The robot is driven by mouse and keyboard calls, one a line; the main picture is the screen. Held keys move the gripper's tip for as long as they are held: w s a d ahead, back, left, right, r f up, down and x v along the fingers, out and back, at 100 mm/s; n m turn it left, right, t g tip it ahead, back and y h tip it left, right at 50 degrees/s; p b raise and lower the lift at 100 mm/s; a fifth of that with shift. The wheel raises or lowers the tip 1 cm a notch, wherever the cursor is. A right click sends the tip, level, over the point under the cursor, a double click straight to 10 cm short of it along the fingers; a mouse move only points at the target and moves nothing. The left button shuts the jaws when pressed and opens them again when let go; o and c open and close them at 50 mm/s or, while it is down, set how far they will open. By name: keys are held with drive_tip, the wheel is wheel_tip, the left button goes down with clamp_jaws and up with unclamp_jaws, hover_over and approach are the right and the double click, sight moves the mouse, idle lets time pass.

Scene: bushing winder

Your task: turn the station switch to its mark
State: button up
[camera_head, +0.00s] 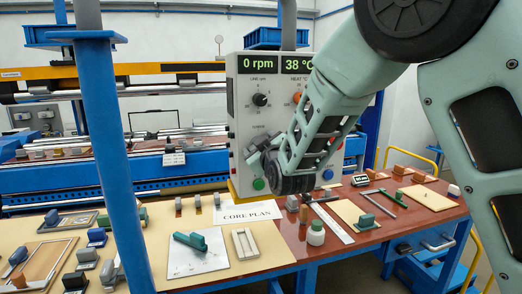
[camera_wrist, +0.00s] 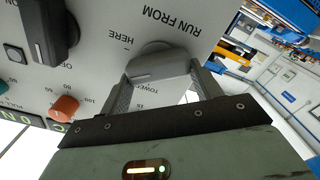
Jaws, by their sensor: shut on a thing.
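The station switch (camera_wrist: 160,62) is a grey knob with a raised grip bar on the light control panel (camera_wrist: 90,75). The panel is printed RUN FROM, with HERE beside the knob and another partly covered label below it. My gripper (camera_wrist: 162,76) is shut on the knob, one finger on each side of its bar. Which mark the knob points to is hard to tell. In the head view my gripper (camera_head: 258,152) is at the lower part of the panel (camera_head: 240,115), and my wrist hides most of the switch.
The panel also carries a black line-speed knob (camera_head: 260,99), an orange heat knob (camera_wrist: 64,108), a green button (camera_head: 258,184) and displays reading 0 rpm and 38 °C. A blue post (camera_head: 105,150) stands to the left.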

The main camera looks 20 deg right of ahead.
drive_tip(key=n, duration=0.7)
drive_tip(key=f+n, duration=0.1)
drive_tip(key=n, duration=0.3)
drive_tip(key=shift+a, duration=0.25)
idle(0.5)
drive_tip(key=o, duration=1)
drive_tip(key=shift+s, duration=0.15)
drive_tip(key=shift+s+b, duration=3.15)
drive_tip(key=shift+s, duration=5.45)
